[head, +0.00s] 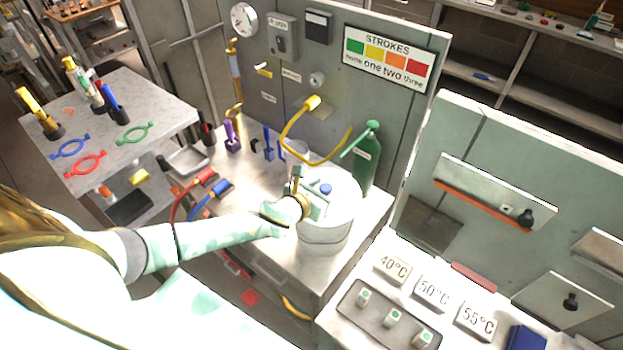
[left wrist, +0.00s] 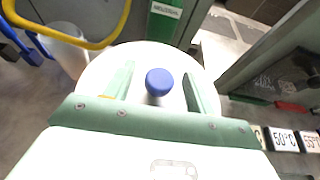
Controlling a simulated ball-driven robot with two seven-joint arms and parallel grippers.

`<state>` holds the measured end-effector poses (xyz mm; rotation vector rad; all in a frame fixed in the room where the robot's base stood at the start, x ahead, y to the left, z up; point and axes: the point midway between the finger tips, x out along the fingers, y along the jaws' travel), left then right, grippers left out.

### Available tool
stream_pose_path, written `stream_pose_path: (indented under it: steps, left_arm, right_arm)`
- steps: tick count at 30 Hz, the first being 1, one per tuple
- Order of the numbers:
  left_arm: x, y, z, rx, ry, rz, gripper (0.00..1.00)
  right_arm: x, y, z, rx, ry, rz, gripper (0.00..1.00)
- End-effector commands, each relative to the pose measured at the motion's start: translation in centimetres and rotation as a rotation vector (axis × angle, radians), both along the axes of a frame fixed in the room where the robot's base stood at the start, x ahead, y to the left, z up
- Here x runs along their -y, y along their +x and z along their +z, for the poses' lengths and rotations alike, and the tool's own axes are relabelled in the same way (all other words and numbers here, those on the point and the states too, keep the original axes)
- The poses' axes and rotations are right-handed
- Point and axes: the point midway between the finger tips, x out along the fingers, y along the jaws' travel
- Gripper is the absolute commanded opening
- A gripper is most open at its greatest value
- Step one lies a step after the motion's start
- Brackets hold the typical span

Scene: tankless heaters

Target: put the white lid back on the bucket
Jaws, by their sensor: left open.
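The white lid (head: 345,190) with a blue knob (head: 326,188) sits on top of the white bucket (head: 325,238), at the front right of the middle bench. From these views I cannot tell whether it is fully seated. My left gripper (head: 318,192) is over the lid, coming from the left. In the left wrist view the open green fingers (left wrist: 160,88) stand on both sides of the blue knob (left wrist: 159,82), with gaps between them and the knob. The white lid (left wrist: 105,65) fills the space below them. My right gripper is not in view.
A green bottle (head: 368,160) stands right behind the bucket. A yellow hose (head: 290,135) loops behind the lid, by a pale cup (left wrist: 68,50). Red and blue hoses (head: 205,190) lie to the left. A grey panel (head: 500,190) rises at the right.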

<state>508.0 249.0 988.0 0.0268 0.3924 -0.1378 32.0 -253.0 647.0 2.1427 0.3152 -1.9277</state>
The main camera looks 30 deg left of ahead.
Motion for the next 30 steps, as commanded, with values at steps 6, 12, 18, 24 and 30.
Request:
stream_pose_path:
  steps: [6, 12, 18, 24, 30]
  left_arm:
    - [-0.7, -4.3, 1.9, -0.003, 0.002, -0.003, 0.55]
    - [-1.3, -9.4, 4.0, -0.004, 0.003, -0.002, 0.55]
    - [-1.8, -13.0, 5.4, -0.003, 0.001, -0.001, 0.55]
    - [-2.0, -14.3, 6.0, -0.001, 0.0, 0.0, 0.55]
    - [-2.0, -14.4, 6.0, 0.0, 0.0, 0.0, 0.55]
  right_arm:
    - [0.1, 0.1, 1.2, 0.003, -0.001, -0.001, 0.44]
    - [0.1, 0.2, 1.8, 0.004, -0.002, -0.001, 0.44]
    - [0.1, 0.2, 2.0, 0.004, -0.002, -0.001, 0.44]
    - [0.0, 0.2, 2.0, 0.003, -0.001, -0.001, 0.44]
    - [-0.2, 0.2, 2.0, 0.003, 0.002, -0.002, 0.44]
